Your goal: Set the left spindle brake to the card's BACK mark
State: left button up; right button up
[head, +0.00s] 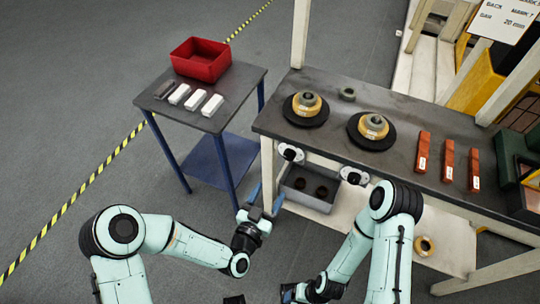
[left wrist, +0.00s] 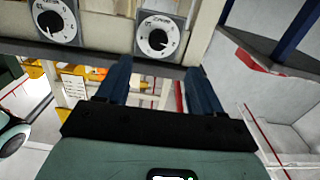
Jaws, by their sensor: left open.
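The left spindle brake dial (head: 290,152) is a white disc with a dark knob on the bench's front edge; it also shows in the left wrist view (left wrist: 158,36), upside down. A second dial (head: 354,176) sits to its right. My left gripper (head: 266,198) is open and empty, below and left of the left dial, apart from it. In the left wrist view its blue fingers (left wrist: 160,85) point towards that dial. The card (head: 503,18) at the top right reads BACK MARK, its number unclear. My right gripper (head: 290,292) is low at the bottom edge, partly cut off.
Two spindles with copper-coloured rolls (head: 307,104) stand on the bench (head: 330,138), with red bars (head: 448,160) to the right. A grey bin (head: 310,197) is under the bench. A side table (head: 240,100) with a red bin (head: 200,60) stands left.

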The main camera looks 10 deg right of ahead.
aim_at(288, 158)
pick_arm(q)
jog(key=x, duration=1.3)
jog(key=shift+d+r, duration=0.1)
jog(key=shift+r, duration=0.3)
jog(key=c, duration=1.1)
